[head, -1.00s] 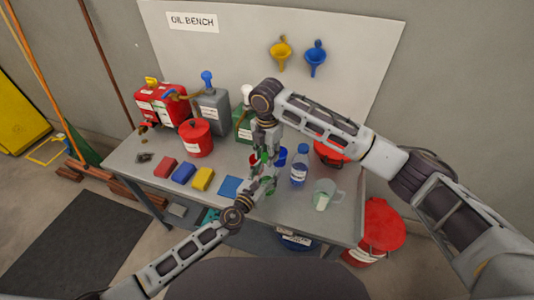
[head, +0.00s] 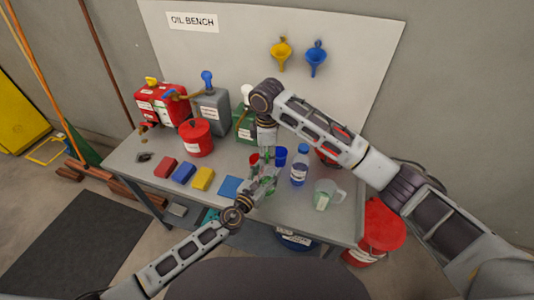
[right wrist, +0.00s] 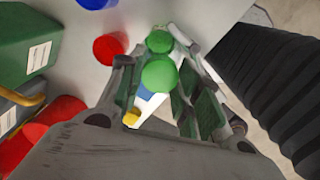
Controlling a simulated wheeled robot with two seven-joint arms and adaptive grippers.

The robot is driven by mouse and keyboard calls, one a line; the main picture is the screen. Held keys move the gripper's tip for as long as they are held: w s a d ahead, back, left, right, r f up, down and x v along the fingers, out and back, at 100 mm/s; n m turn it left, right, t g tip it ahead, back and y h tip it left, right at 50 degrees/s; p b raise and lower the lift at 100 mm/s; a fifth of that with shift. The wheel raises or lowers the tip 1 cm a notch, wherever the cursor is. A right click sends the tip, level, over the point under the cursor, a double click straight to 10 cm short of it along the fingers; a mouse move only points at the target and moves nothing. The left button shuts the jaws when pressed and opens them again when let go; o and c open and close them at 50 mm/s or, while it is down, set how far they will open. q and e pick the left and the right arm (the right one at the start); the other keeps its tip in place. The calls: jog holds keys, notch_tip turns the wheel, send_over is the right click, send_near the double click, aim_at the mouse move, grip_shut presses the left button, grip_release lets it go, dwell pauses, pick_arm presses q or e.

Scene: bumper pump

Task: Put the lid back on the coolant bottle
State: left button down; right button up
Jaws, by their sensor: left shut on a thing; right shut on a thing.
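My left gripper (head: 264,182) reaches up from the front of the bench and is shut on a small green thing, apparently the coolant bottle (head: 269,184), mostly hidden by the fingers. My right gripper (head: 266,163) points down just above it, shut on what seems to be the green lid (right wrist: 160,76). In the right wrist view this larger green round partly overlaps a smaller green round (right wrist: 159,41). The two grippers are very close together. I cannot tell whether lid and bottle touch.
A red cup (head: 253,159) and a blue cup (head: 281,155) stand behind the grippers. A blue-capped bottle (head: 299,172) and a clear jug (head: 325,194) stand to the right. Folded cloths (head: 202,179) lie left. Cans (head: 196,138) line the back.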

pick_arm(q)
jog(key=shift+f, duration=0.1)
pick_arm(e)
jog(key=m, duration=0.5)
jog(key=shift+a, duration=0.1)
jog(key=m, duration=0.8)
jog(key=shift+m, duration=0.4)
pick_arm(q)
jog(key=shift+s, duration=0.1)
pick_arm(e)
jog(key=m, duration=0.8)
jog(key=shift+m, duration=0.4)
jog(key=m, duration=0.4)
jog(key=shift+m, duration=0.3)
jog(key=m, duration=0.4)
jog(key=shift+m, duration=0.3)
jog(key=m, duration=0.3)
jog(key=shift+f+m, duration=0.1)
jog(key=shift+m, duration=0.3)
jog(key=o, duration=0.8)
